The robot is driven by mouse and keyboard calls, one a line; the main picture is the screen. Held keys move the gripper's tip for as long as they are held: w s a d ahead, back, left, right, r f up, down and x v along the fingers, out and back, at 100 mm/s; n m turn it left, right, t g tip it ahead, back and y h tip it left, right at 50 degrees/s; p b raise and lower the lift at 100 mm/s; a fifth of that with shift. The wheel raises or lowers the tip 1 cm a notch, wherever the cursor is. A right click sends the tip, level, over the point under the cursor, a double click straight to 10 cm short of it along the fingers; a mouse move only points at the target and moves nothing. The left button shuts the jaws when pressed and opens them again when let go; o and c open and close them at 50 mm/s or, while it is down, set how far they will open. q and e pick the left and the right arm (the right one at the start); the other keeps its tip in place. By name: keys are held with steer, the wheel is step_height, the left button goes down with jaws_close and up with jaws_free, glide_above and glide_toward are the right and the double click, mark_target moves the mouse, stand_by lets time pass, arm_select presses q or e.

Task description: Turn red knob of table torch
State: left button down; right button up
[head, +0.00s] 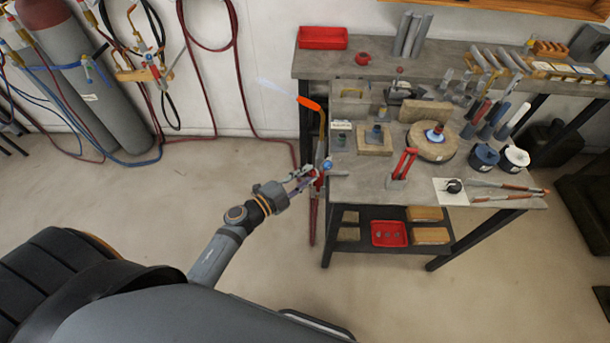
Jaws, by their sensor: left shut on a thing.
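The table torch (322,125) stands at the left edge of the workbench, with an orange tip and a yellowish neck. A faint pale-blue flame (275,86) points up and left from its tip. A blue knob (327,165) shows low on the torch's right side. My left gripper (308,178) reaches in from the left and is shut at the torch's lower body, on the red knob (314,174). Its fingers partly cover the knob, so how far it is turned cannot be seen. My right gripper is not in view.
The workbench (350,185) holds a red-handled tool (403,165), a round block (434,150), jars (484,157) and tongs (505,191). Red trays lie on the back bench (322,37) and lower shelf (389,234). Gas cylinders (85,75) and hoses stand at left. The floor (150,190) between is clear.

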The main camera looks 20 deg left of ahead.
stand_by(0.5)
arm_select(q)
steer(key=c, duration=1.1)
jaws_free()
steer(key=v, duration=1.2)
steer(key=shift+f, duration=0.1)
